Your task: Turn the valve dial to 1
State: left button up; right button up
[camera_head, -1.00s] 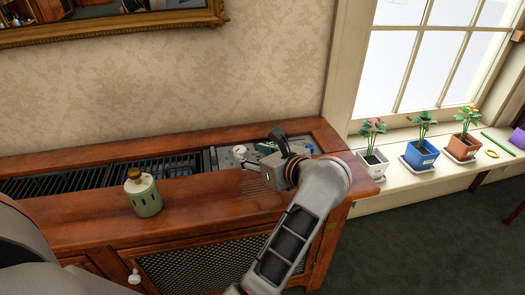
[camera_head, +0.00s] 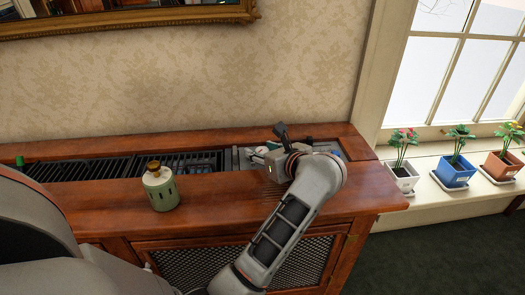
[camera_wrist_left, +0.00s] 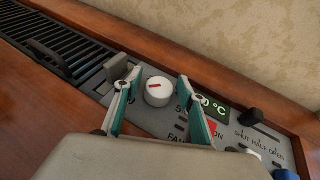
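In the left wrist view my left gripper (camera_wrist_left: 154,80) is open, one finger on each side of the dial, with gaps visible. A "5" shows beside the dial; its other numbers are hidden or too small to read. In the head view my left gripper (camera_head: 270,155) is over the panel in the cabinet top and largely covers the dial. My right gripper is not in view.
A green-and-cream canister (camera_head: 160,188) stands on the wooden cabinet (camera_head: 110,212). Potted plants line the windowsill.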

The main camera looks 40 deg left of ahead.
pick_arm(q)
jog(key=c, duration=0.8)
jog(key=shift+o, duration=0.2)
